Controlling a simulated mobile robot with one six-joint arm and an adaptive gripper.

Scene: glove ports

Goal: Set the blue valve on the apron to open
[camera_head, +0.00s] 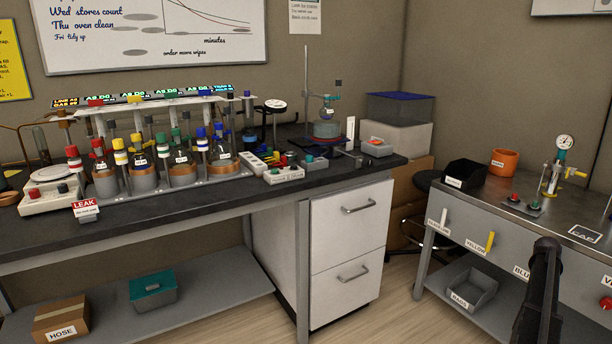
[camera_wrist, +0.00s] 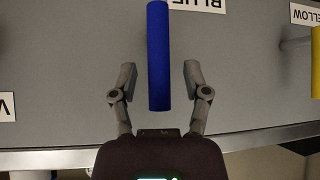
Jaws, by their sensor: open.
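The blue valve's lever (camera_wrist: 158,50) is a thick blue bar in the wrist view. It runs straight up and down the picture, in front of the grey apron (camera_wrist: 75,60). An upside-down BLUE label (camera_wrist: 203,4) is beside its upper part. My gripper (camera_wrist: 160,76) is open, with one finger on each side of the lever and a visible gap on both sides. In the head view my dark arm (camera_head: 543,285) stands before the apron, beside a partly covered BLUE label (camera_head: 521,272). It hides the blue lever there.
A yellow lever (camera_head: 490,241) and a white lever (camera_head: 444,214) are on the apron to the left. A red knob (camera_head: 606,303) is at the right. A grey bin (camera_head: 472,288) sits below. A gauge stand (camera_head: 553,178) and an orange pot (camera_head: 503,162) stand on top.

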